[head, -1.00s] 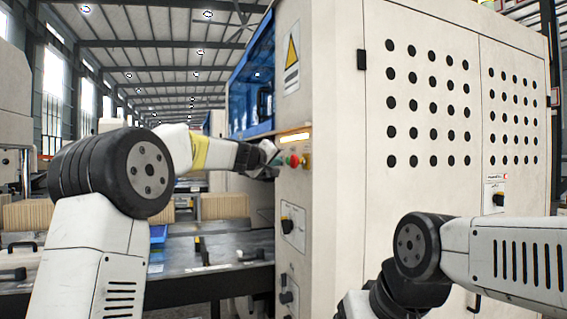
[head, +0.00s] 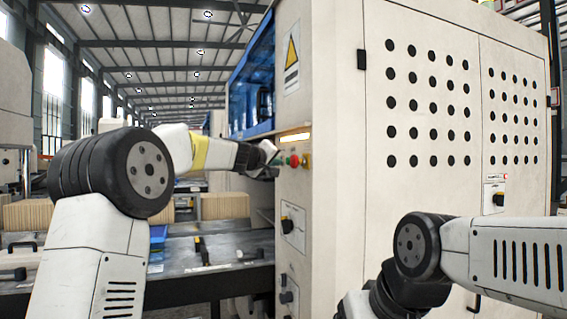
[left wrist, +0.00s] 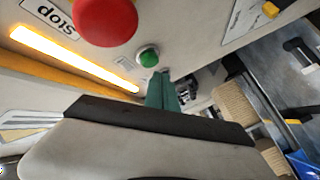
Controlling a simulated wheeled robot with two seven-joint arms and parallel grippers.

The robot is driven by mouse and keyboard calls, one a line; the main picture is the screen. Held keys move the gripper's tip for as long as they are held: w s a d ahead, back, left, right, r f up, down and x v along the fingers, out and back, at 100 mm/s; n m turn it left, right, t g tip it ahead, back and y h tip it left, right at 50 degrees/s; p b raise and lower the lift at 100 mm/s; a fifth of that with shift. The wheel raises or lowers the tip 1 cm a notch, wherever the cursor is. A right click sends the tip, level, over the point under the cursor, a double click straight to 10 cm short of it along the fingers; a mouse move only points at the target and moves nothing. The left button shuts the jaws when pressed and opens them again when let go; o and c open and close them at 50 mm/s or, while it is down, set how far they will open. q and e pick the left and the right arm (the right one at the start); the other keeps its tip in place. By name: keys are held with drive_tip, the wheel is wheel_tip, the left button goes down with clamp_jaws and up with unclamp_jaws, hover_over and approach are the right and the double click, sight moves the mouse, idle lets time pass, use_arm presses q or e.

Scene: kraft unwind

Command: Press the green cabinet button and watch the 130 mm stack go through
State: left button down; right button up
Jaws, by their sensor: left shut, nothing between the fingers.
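The green button (left wrist: 148,56) sits in a pale ring on the cabinet face in the left wrist view, next to a larger red button (left wrist: 107,20). The red button also shows in the head view (head: 294,161). My left gripper (head: 271,152) is at the button row from the left, shut and empty. In the left wrist view its teal fingertips (left wrist: 160,78) are close beside the green button; I cannot tell whether they touch it. My right arm shows at lower right, but its gripper is out of view. I cannot identify the 130 mm stack with certainty.
The cream cabinet (head: 335,200) fills the centre and right. A lit amber strip (left wrist: 75,60) runs near the buttons. Kraft stacks (head: 225,206) stand behind the dark machine table (head: 220,280) on the left. A black rotary switch (head: 287,225) is below the buttons.

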use_arm(q)
drive_tip(key=shift+d, duration=0.1)
idle(0.6)
drive_tip(key=shift+w+d, duration=0.15)
drive_tip(key=shift+d, duration=0.15)
drive_tip(key=shift+w+d, duration=0.15)
drive_tip(key=shift+d, duration=0.5)
idle(0.9)
drive_tip(key=shift+a, duration=0.1)
drive_tip(key=shift+s+a, duration=0.3)
drive_tip(key=shift+a, duration=0.55)
drive_tip(key=shift+s+a, duration=0.25)
drive_tip(key=shift+a, duration=0.55)
drive_tip(key=shift+s+a, duration=0.3)
drive_tip(key=shift+a, duration=0.5)
drive_tip(key=shift+s+a, duration=0.25)
drive_tip(key=shift+a, duration=0.55)
